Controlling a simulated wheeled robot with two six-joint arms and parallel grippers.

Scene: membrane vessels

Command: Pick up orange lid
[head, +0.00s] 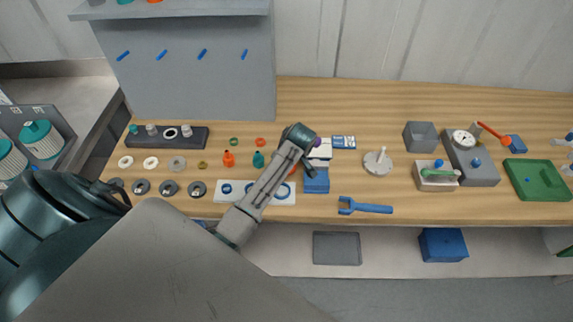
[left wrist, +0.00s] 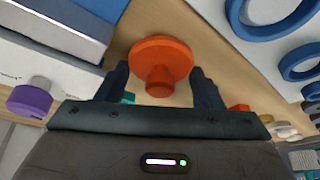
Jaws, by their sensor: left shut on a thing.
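The orange lid (left wrist: 160,58), a round disc with a short knob, lies between the two fingers of my left gripper (left wrist: 161,88) in the left wrist view. The fingers are on either side of it and shut on it. The wooden table top shows behind the lid. In the head view my left gripper (head: 299,160) is over the middle of the table, next to a blue block (head: 316,183). My arm and gripper hide most of the lid there. My right gripper is not in view.
A white plate with blue rings (head: 227,188) lies left of the gripper. A blue fork-shaped tool (head: 366,208) is near the front edge. A round grey stand (head: 377,163) is to the right. A purple knob (left wrist: 30,98) shows close by in the left wrist view.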

